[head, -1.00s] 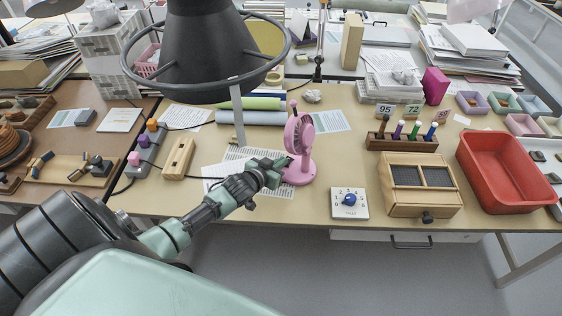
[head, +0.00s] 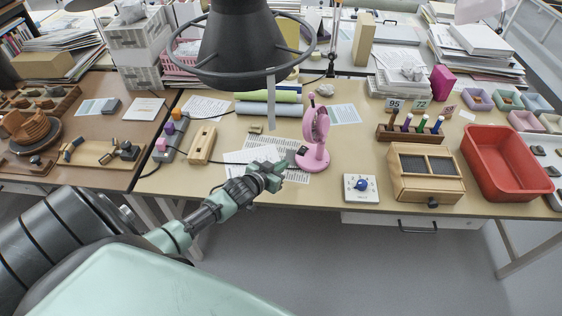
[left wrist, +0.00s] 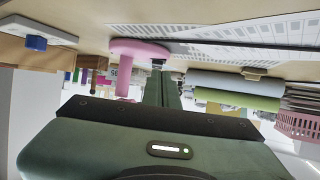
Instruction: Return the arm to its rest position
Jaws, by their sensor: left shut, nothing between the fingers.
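My left arm comes in from the lower left in the head view. My left gripper (head: 280,173) is shut and empty, over the front part of the tan table (head: 330,178), just left of the pink fan (head: 315,140). Printed sheets (head: 240,157) lie under and behind it. In the left wrist view the scene appears upside down. My shut gripper fingers (left wrist: 162,90) reach away there between the fan's round pink base (left wrist: 140,50) and the rolled tubes (left wrist: 235,90). My right gripper is in neither view.
A white box with a blue dial (head: 360,187), a wooden box with dark panels (head: 427,174) and a red tray (head: 505,165) stand to the right. A wooden block (head: 201,146) lies left of the gripper. A dark hanging lamp (head: 240,45) is overhead. Open floor shows in front.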

